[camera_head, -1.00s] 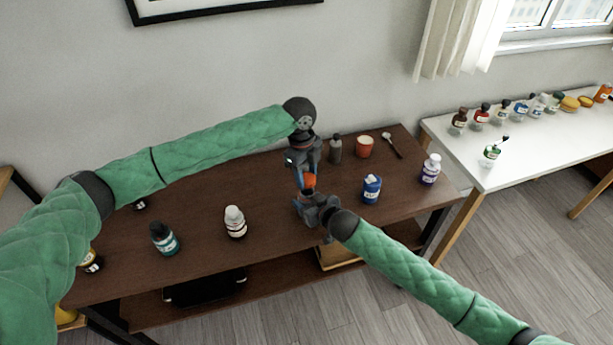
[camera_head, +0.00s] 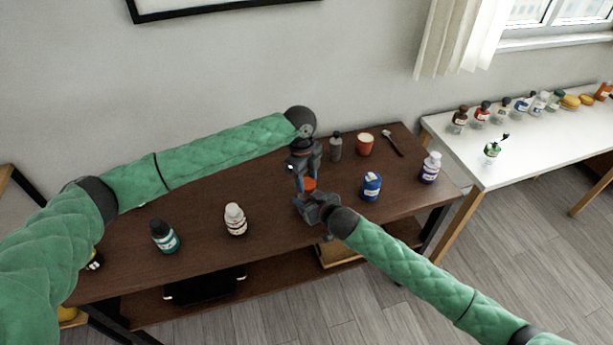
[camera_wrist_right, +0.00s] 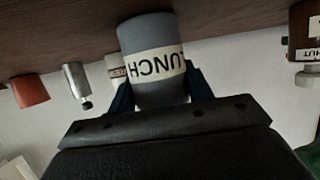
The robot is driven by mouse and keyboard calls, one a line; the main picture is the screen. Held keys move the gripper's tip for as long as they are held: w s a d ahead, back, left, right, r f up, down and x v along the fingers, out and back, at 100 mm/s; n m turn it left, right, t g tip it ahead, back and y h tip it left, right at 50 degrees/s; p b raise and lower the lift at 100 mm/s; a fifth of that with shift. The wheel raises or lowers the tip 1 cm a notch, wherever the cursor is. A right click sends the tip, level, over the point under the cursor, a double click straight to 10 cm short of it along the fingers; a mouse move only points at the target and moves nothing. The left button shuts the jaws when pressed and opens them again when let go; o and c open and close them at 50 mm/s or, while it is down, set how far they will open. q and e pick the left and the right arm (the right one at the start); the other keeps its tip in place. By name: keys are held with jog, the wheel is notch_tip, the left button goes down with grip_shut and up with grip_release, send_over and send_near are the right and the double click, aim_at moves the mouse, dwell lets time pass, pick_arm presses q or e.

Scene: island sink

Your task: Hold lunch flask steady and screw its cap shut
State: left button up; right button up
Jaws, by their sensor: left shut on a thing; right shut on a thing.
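The lunch flask (camera_wrist_right: 152,65) is a grey cylinder with a white label reading LUNCH, upside down in the right wrist view, where its base is against the brown tabletop. My right gripper (camera_head: 314,203) is shut on the flask, with one dark blue finger on each side of it in that view. The orange cap (camera_head: 310,183) shows in the head view between my two grippers. My left gripper (camera_head: 305,180) comes down from above and is shut on the cap. The flask body is mostly hidden by the grippers in the head view, so the cap's seating cannot be told.
On the brown table (camera_head: 270,180) stand a teal bottle (camera_head: 164,236), a white bottle (camera_head: 235,220), a blue jar (camera_head: 371,187), a purple-labelled bottle (camera_head: 430,168), a grey bottle (camera_head: 335,147) and an orange cup (camera_head: 365,144). A white side table (camera_head: 520,150) holds several bottles.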

pick_arm(q)
jog(key=shift+f, duration=0.3)
jog(key=shift+f, duration=0.55)
dwell(0.5)
jog(key=m, duration=0.7)
jog(key=shift+w+d+g+y, duration=0.1)
jog(key=shift+g+y, duration=0.2)
jog(key=shift+y, duration=0.1)
jog(key=m, duration=0.4)
jog(key=shift+m+y, duration=0.3)
jog(key=shift+m, duration=0.1)
jog(key=m, duration=0.4)
